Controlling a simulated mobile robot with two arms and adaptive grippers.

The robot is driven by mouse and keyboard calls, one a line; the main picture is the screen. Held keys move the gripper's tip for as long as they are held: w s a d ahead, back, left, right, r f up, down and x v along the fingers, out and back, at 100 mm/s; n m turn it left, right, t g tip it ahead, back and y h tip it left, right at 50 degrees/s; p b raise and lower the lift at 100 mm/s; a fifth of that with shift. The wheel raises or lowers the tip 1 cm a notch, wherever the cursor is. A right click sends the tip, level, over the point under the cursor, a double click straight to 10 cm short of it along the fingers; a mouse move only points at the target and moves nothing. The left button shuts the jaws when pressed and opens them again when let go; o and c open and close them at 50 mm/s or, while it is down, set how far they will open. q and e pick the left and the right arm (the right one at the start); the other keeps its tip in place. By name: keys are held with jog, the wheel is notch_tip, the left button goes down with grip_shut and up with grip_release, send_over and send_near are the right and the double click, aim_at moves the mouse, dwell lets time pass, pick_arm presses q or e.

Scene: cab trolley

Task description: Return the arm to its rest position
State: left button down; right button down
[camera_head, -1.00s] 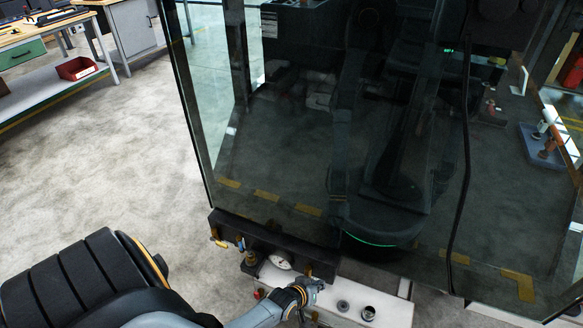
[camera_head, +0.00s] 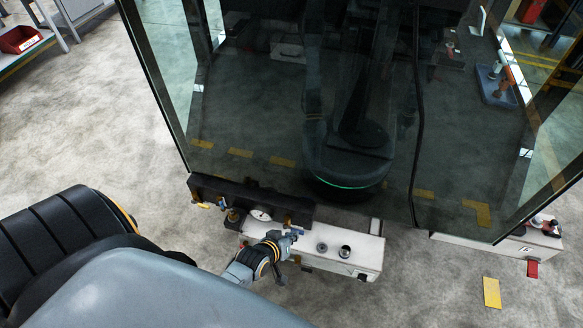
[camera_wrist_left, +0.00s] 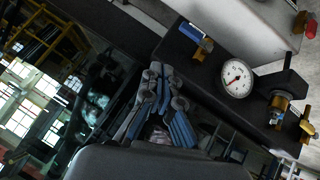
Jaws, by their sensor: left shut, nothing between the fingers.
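My left arm comes in from the lower left in the head view. Its gripper (camera_head: 293,236) is over the near edge of the white box (camera_head: 355,258) in front of the cab, right of the round gauge (camera_head: 260,214). In the left wrist view the fingers (camera_wrist_left: 160,78) are together and nothing shows between them. The white-faced gauge (camera_wrist_left: 237,78) is on the black block to the right of the fingers. Whether the gripper touches the box or block cannot be told. My right gripper is not in view.
The black block (camera_head: 225,192) carries yellow and blue-handled valves close to the gripper. The cab's dark glass (camera_head: 280,110) rises behind. Two round fittings (camera_head: 344,251) stand on the white box. Grey floor (camera_head: 110,140) is open to the left. A yellow plate (camera_head: 491,292) lies at right.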

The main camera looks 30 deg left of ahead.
pick_arm(q)
jog(key=shift+r, duration=0.1)
dwell(0.3)
jog(key=s+d+f+m+g, duration=0.2)
jog(key=s+f+m+g, duration=0.15)
jog(key=s+f, duration=1.1)
jog(key=s+f+m+g, duration=0.2)
jog(key=s+f, duration=0.2)
jog(key=s, duration=0.5)
jog(key=s+f+m+g, duration=0.2)
jog(key=s+f, duration=0.3)
jog(key=s, duration=0.4)
jog(key=shift+s+a+g, duration=0.4)
jog(key=shift+a+g, duration=0.05)
jog(key=shift+g, duration=0.1)
jog(key=shift+d, duration=0.1)
